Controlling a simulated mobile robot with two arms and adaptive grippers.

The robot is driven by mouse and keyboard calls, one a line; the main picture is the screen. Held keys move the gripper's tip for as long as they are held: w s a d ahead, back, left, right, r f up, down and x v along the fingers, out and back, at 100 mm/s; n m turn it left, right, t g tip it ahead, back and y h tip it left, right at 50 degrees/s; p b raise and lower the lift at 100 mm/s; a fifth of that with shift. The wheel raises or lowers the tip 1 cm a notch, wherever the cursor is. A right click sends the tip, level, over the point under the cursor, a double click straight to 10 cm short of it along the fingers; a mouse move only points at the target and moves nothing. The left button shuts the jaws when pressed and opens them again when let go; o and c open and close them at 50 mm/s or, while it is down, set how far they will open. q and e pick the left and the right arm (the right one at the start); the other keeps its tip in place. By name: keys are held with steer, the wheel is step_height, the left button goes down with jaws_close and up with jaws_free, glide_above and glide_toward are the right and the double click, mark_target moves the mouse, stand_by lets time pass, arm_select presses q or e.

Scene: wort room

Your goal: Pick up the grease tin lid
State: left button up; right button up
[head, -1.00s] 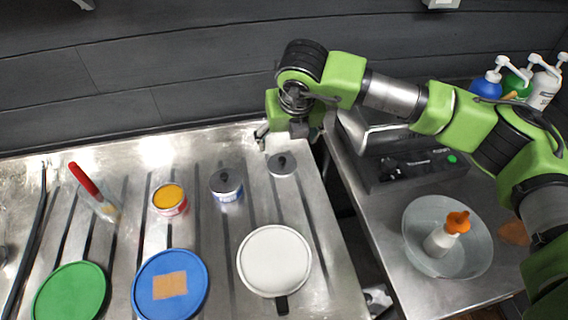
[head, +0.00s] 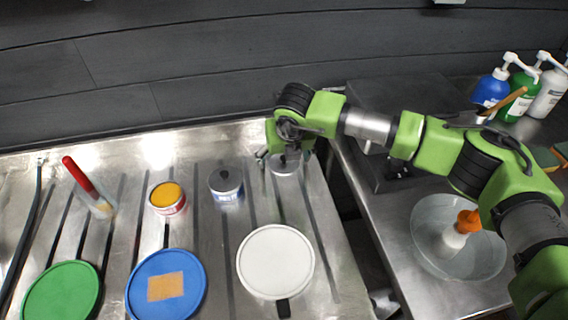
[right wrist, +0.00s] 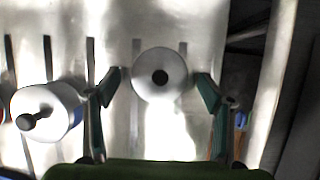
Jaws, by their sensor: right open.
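The grease tin lid seems to be the loose grey disc (head: 286,169) with a dark knob, lying flat on the grooved metal top. An open tin of yellow grease (head: 167,197) stands to its left. My right gripper (head: 283,158) is over the lid and partly hides it in the head view. In the right wrist view the lid (right wrist: 160,88) lies between the spread, empty fingers (right wrist: 158,82), its knob near the middle. The fingers do not appear to touch it. My left gripper is not in view.
A lidded tin (head: 226,187) stands close left of the lid, also in the right wrist view (right wrist: 62,108). A white round lid (head: 275,262), a blue one (head: 167,285) and a red-handled brush (head: 88,186) lie nearby. A bowl (head: 458,262) stands right, past a gap.

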steer(key=shift+s, duration=0.1)
steer(key=c, duration=1.1)
steer(key=shift+r, duration=0.15)
